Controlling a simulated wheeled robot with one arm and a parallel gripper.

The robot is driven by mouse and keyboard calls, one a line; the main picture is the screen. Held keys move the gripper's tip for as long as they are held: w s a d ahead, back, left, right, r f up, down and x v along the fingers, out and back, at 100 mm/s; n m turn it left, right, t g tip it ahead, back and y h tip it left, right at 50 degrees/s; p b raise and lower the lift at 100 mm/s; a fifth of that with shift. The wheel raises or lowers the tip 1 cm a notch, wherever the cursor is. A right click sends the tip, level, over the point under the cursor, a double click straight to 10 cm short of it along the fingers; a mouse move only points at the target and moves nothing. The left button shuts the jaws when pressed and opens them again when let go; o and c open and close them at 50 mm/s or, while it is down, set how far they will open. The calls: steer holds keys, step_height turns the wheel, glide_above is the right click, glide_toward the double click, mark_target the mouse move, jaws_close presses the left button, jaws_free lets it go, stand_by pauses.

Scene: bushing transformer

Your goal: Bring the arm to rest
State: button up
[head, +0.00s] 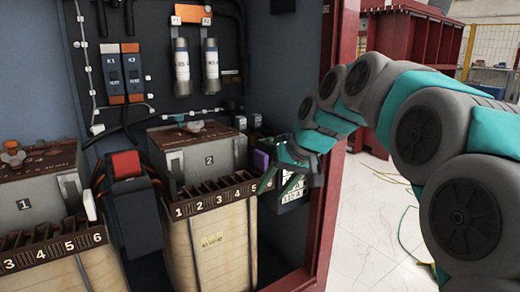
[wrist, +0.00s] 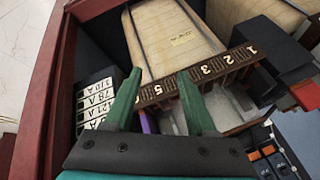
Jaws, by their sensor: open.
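My arm (head: 405,105), grey and teal, reaches in from the right of the head view and bends down into the open cabinet. My gripper (head: 280,184) is at the right end of the numbered terminal strip of transformer 2 (head: 209,242), near the cabinet's right side. In the wrist view my gripper (wrist: 160,80) shows two green fingers spread apart, with nothing held between them. The dark numbered strip (wrist: 200,75) lies just beyond the fingertips. I cannot tell whether the fingers touch it. A purple piece (head: 261,160) sits close by the gripper.
A black box with white labels (wrist: 95,103) stands beside the gripper. The red cabinet frame (head: 335,150) is close to my arm. Transformer 1 (head: 40,195) and a red-topped dark block (head: 126,163) stand to the left. Open floor (head: 365,235) lies right of the cabinet.

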steer(key=s+d+f+g+h, duration=0.1)
steer(key=s+d+f, duration=0.3)
steer(key=s, duration=0.8)
steer(key=s+d+f+m+g+h+p, duration=0.1)
steer(key=s+d+f+g+h, duration=0.1)
steer(key=s+f, duration=0.6)
steer(key=s+d+f+g+h+p, duration=0.1)
steer(key=s+d+f+g, duration=0.2)
steer(key=s, duration=1.3)
step_height(320, 180, down, 3)
steer(key=d, duration=0.3)
steer(key=shift+s+f+m+h, duration=0.15)
steer(key=shift+s+m+h, duration=0.05)
steer(key=shift+m+h, duration=0.2)
